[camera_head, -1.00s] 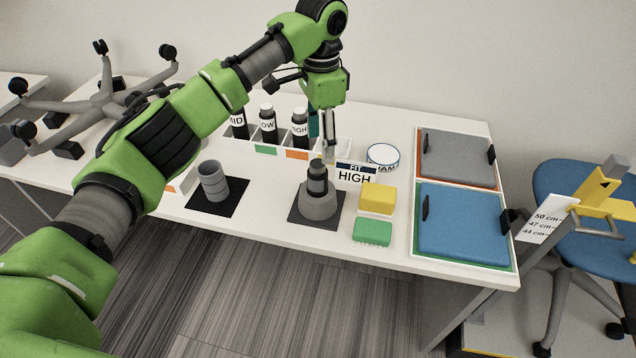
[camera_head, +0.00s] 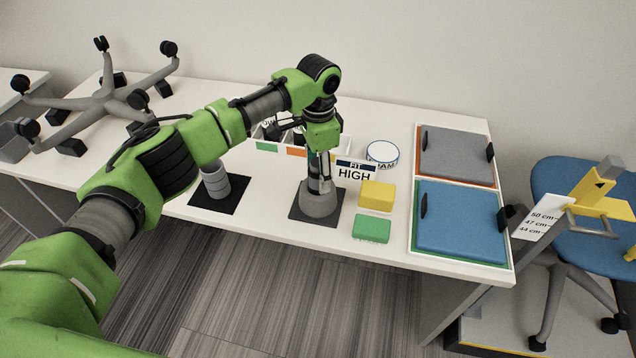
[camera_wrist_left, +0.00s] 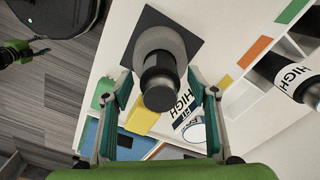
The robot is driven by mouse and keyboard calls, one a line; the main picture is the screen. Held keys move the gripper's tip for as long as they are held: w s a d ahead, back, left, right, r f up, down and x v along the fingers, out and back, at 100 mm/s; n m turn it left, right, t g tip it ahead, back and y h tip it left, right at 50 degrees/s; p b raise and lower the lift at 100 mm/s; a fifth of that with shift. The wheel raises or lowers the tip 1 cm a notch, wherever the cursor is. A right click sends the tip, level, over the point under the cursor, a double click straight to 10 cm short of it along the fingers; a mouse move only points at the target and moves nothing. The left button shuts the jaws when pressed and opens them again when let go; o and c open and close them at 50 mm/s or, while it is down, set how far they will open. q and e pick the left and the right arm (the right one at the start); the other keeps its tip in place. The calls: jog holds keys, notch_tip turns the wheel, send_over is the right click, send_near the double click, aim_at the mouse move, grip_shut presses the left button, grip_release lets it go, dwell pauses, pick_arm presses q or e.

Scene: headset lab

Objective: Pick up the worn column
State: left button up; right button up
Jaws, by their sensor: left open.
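My left gripper (camera_wrist_left: 160,76) is open, pointing down from above, with one finger on each side of the column in the left wrist view. In the head view the left gripper (camera_head: 319,184) covers much of the column. I cannot tell whether the fingers touch it.
A FIT HIGH sign (camera_head: 355,170) stands close behind the gripper. A yellow block (camera_head: 377,196) and a green sponge (camera_head: 371,229) lie to the right. A grey cup (camera_head: 214,182) stands left on a black mat. Labelled bottles (camera_wrist_left: 297,78) sit in a divided rack behind.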

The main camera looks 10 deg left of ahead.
pick_arm(q)
grip_shut()
jog(key=shift+r, duration=0.1)
jog(key=shift+w+r, duration=0.1)
jog(key=shift+r, duration=0.4)
notch_tip(320, 180, up, 8)
jog(key=shift+f+b, duration=0.25)
jog(key=shift+b, duration=0.55)
jog(key=shift+r, duration=0.75)
